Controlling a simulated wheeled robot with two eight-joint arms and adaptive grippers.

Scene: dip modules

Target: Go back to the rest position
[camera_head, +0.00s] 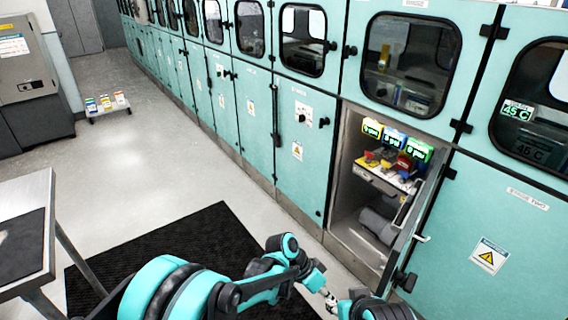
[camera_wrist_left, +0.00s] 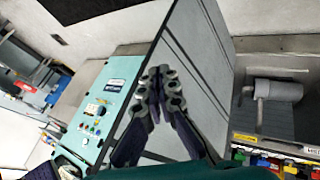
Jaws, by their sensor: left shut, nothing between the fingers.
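My left gripper (camera_head: 328,298) is low in front of the open compartment, at the bottom of the head view. In the left wrist view the left gripper (camera_wrist_left: 160,84) has its fingers together with nothing between them. The grey open cabinet door (camera_wrist_left: 203,65) is behind the fingers in that view; I cannot tell how far apart they are. The open compartment (camera_head: 345,225) has its door (camera_head: 412,225) swung out to the right. My right gripper is not in view; part of an arm shows at the bottom edge.
Inside the compartment are yellow, blue and green lit displays (camera_head: 395,138), coloured parts on a shelf (camera_head: 365,170) and a grey cylinder (camera_head: 378,224). Closed teal cabinets (camera_head: 305,150) line the wall. A metal table (camera_head: 32,190) stands left. A black mat (camera_head: 200,245) lies on the floor.

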